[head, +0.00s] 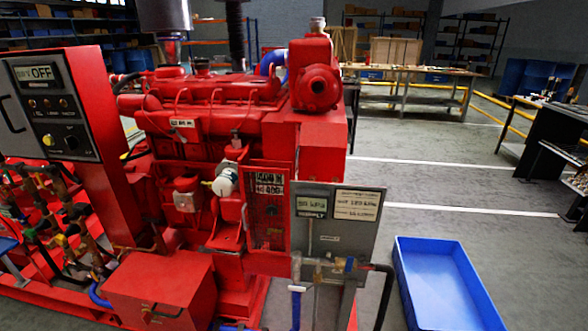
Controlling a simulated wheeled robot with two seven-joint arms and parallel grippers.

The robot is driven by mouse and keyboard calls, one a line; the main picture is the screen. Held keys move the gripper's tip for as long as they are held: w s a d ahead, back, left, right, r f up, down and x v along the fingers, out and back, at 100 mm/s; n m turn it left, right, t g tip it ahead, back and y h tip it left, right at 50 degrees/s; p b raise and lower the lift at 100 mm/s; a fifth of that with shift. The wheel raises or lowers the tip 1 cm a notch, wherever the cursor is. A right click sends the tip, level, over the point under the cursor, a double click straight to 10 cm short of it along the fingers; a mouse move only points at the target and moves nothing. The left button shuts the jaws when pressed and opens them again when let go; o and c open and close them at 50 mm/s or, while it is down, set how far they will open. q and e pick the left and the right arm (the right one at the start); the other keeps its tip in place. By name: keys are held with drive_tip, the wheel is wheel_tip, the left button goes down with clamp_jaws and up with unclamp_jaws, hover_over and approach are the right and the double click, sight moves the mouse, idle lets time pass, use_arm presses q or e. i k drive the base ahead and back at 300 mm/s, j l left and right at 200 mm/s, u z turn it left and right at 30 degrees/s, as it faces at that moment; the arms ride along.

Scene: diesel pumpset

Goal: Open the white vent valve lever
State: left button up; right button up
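A small white bar (297,289), which looks like the white vent valve lever, sits at the lower middle of the head view. It lies roughly crosswise at the top of a blue upright pipe (296,312), just below brass-grey pipe fittings (325,270). It is too small to tell its exact setting. A small blue handle (350,264) is on the same pipework to its right. A grey label panel (335,222) stands right above these fittings. Neither of my grippers shows in the head view.
The red diesel engine (215,125) fills the middle. A grey control box (55,105) stands at the left, and a red box (160,285) sits low in front. A dark bent pipe (385,290) is right of the fittings. An empty-looking blue tray (445,285) lies on the floor.

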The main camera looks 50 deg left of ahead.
sight(293, 288)
drive_tip(key=j+u, duration=0.2)
drive_tip(key=u, duration=1.05)
drive_tip(key=j, duration=0.1)
drive_tip(key=k+z, duration=0.05)
